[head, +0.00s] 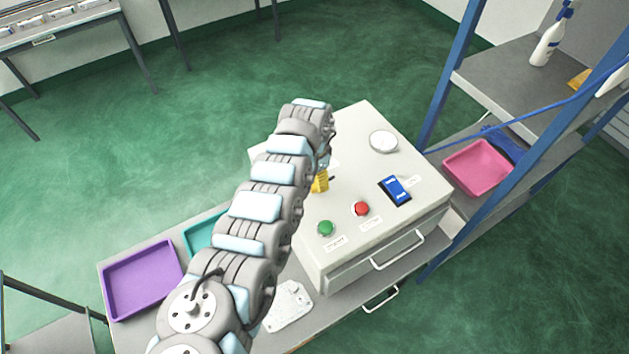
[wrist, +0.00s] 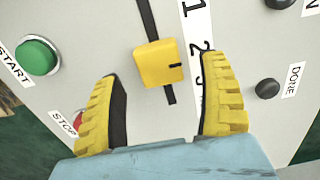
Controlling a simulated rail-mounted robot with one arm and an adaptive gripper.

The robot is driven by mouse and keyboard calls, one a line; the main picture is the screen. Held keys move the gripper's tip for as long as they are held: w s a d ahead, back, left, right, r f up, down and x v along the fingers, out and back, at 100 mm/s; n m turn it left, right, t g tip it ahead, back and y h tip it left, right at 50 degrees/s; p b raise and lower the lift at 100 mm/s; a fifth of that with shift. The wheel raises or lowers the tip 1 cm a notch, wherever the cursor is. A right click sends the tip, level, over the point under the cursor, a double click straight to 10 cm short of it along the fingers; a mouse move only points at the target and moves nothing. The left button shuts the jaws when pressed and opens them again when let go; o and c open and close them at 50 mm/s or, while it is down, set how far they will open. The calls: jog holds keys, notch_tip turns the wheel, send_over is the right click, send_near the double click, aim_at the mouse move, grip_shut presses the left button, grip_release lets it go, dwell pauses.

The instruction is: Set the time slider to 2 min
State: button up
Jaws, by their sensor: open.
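The time slider's yellow knob (wrist: 156,64) sits in a dark slot on the pale panel in the wrist view. A white scale strip (wrist: 196,22) beside it shows 1, 2 and part of a 3. The knob's dark mark points at the strip near the 2 and 3; I cannot tell its exact reading. My gripper (wrist: 160,80) is open, with one yellow finger on either side of the knob, apart from it. The right finger partly covers the strip. In the head view my arm hides the slider, and only a yellow bit of my gripper (head: 320,181) shows.
The control box (head: 345,255) carries a green START button (wrist: 37,56), a red STOP button (head: 361,209), a blue switch (head: 395,190) and a round white disc (head: 383,141). A dark DONE lamp or button (wrist: 267,88) is right of the scale. A purple tray (head: 143,278) lies left.

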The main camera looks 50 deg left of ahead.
aim_at(315, 182)
notch_tip(315, 182, up, 9)
dwell(0.4)
dwell(0.4)
